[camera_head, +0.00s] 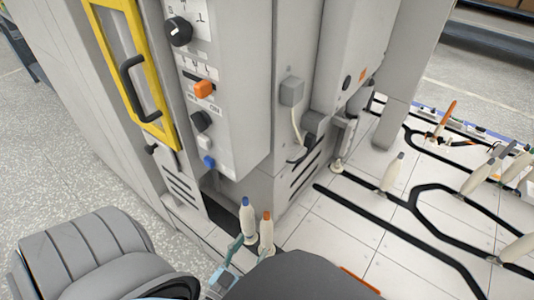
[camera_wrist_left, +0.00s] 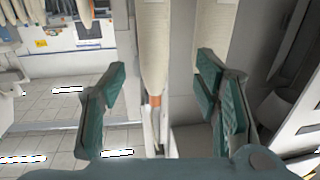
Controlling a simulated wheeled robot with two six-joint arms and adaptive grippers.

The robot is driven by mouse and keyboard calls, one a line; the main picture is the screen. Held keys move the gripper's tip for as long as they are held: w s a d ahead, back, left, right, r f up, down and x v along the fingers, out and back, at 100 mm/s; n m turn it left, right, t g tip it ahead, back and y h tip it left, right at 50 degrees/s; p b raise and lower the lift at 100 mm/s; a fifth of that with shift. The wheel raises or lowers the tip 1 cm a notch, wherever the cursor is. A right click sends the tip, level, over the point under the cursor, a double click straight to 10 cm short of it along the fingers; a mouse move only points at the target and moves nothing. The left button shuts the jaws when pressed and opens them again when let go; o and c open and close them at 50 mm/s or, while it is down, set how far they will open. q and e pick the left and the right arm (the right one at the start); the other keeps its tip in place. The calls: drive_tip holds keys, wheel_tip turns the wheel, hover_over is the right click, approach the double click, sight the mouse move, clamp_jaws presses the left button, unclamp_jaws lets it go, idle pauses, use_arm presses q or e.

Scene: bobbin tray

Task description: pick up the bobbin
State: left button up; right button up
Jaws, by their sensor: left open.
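Two cream bobbins stand side by side at the foot of the machine in the head view: one with a blue tip (camera_head: 247,218) and one with an orange tip (camera_head: 267,230). My left gripper (camera_head: 230,262) is open, with its teal fingers just in front of them and partly cut off by my arm. In the left wrist view, the orange-tipped bobbin (camera_wrist_left: 153,50) shows in the gap between the open fingers (camera_wrist_left: 162,78). The other bobbin (camera_wrist_left: 216,28) is partly hidden behind the right finger. I cannot tell whether any finger touches a bobbin. My right gripper is not in view.
The grey machine (camera_head: 245,110) with knobs and a yellow-framed door (camera_head: 130,75) rises right behind the bobbins. More bobbins (camera_head: 393,172) stand on the white, black-lined surface (camera_head: 345,235) to the right. Open speckled floor (camera_head: 70,140) lies at left.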

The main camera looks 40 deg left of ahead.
sight(263, 235)
use_arm(q)
drive_tip(key=w, duration=0.2)
drive_tip(key=w+b, duration=0.1)
drive_tip(key=w, duration=0.5)
drive_tip(key=shift+w+a+f+b, duration=0.1)
drive_tip(key=shift+w+a+b, duration=0.15)
drive_tip(key=shift+b, duration=0.05)
drive_tip(key=c, duration=1.3)
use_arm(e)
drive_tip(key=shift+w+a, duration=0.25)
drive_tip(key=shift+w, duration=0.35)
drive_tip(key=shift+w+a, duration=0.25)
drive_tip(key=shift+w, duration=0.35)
